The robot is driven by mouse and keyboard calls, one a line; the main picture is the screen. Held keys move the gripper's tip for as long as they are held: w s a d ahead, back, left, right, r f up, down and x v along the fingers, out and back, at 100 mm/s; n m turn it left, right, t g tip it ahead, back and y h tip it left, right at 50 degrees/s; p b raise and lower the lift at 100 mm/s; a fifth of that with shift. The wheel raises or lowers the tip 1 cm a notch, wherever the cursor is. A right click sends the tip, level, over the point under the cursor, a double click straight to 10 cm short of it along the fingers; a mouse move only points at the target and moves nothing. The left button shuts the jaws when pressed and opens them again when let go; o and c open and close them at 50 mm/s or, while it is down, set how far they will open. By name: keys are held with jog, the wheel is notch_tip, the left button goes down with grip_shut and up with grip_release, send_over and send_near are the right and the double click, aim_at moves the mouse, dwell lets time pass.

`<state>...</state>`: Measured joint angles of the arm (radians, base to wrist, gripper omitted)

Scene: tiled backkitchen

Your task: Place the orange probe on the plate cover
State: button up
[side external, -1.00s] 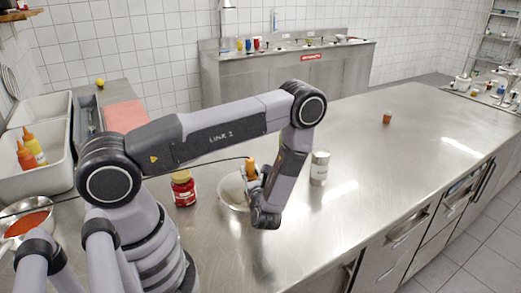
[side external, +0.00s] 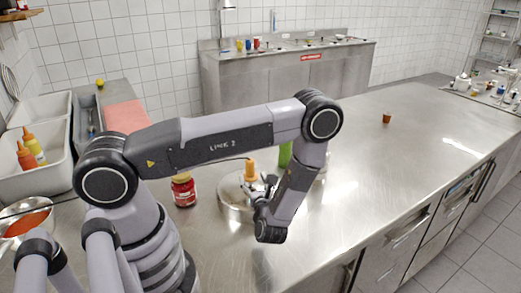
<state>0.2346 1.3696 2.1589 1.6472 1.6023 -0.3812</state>
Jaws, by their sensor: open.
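The orange probe (side external: 250,170) is upright in the middle of the side view, with a thin dark cable running left from it. It appears to stand on the round metal plate cover (side external: 232,207), though its lower end is partly hidden by my gripper. My gripper (side external: 262,186) is open, close to the probe's lower right side. Whether its fingers still touch the probe is too small to tell. My wrist hides the right part of the cover.
A red-labelled jar (side external: 183,189) stands left of the cover. A green item (side external: 285,155) and a pale can (side external: 322,172) are partly hidden behind my arm. A small orange-brown cup (side external: 387,118) stands far right. The steel counter (side external: 400,170) is mostly clear there.

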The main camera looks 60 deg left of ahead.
jog(key=v, duration=0.7)
jog(key=s+a+r+n+g+h, duration=0.1)
jog(key=s+r+n+g+h, duration=0.2)
jog(key=r+n+g, duration=0.35)
jog(key=s+r+n+g+h, duration=0.25)
jog(key=r+n, duration=0.45)
jog(key=r, duration=0.4)
jog(key=s+d+r+n+t+h, duration=0.3)
jog(key=s+r+n+t+h, duration=0.1)
jog(key=s+r+h, duration=0.1)
jog(key=s+d+r+n+t+h, duration=0.3)
jog(key=s+r+n+t+h, duration=0.1)
jog(key=r, duration=0.5)
jog(key=s+t+h, duration=0.1)
jog(key=h, duration=0.1)
jog(key=shift+s+r+h, duration=0.15)
jog(key=shift+r+h, duration=0.2)
jog(key=shift+r, duration=0.05)
